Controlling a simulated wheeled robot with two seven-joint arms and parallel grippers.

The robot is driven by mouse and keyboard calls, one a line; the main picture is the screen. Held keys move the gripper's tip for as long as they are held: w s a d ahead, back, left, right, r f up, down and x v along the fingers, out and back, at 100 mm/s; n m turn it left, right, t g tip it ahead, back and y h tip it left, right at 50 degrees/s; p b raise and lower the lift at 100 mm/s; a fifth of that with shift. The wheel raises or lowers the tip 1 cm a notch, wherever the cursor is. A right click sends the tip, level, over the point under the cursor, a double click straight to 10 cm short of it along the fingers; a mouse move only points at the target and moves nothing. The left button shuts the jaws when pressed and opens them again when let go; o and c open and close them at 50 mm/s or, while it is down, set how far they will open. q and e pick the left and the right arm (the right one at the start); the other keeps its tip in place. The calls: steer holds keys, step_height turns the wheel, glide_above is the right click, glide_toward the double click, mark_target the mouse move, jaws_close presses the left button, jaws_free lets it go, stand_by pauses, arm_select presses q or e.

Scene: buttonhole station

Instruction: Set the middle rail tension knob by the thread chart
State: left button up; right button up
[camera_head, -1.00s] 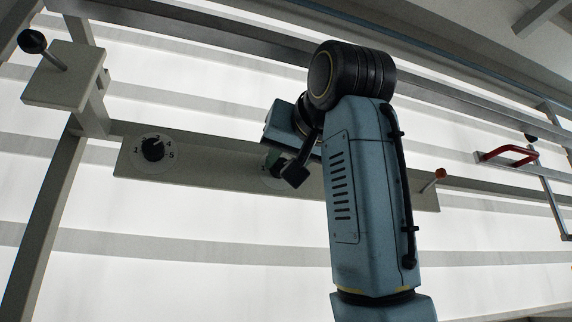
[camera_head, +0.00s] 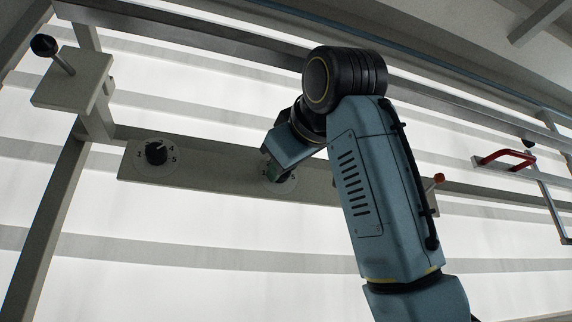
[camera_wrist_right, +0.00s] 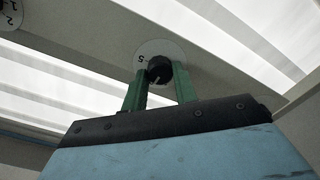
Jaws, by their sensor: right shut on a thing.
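The middle rail tension knob (camera_wrist_right: 159,70) is black and sits on a pale round dial (camera_wrist_right: 147,48) on the rail. In the right wrist view a 5 shows on the dial above the knob; its other marks are hidden. My right gripper (camera_wrist_right: 160,86) has its green fingers on either side of the knob, shut on it. In the head view the right gripper (camera_head: 272,172) covers most of this dial (camera_head: 287,184). The thread chart cannot be made out. My left gripper is not in view.
Another black knob (camera_head: 155,152) with a numbered dial is at the left of the rail (camera_head: 215,180). A black-balled lever (camera_head: 44,46) stands upper left. A red-tipped lever (camera_head: 438,179) and a red handle (camera_head: 508,157) are at the right.

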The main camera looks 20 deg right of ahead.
steer(key=shift+n, duration=0.6)
steer(key=o, duration=1)
steer(key=shift+c, duration=0.2)
steer(key=shift+s, duration=0.1)
steer(key=s+b, duration=0.5)
steer(key=s, duration=0.8)
steer(key=shift+s+d+r+b, duration=0.15)
steer(key=shift+d+r+b, duration=0.1)
steer(key=shift+b, duration=0.15)
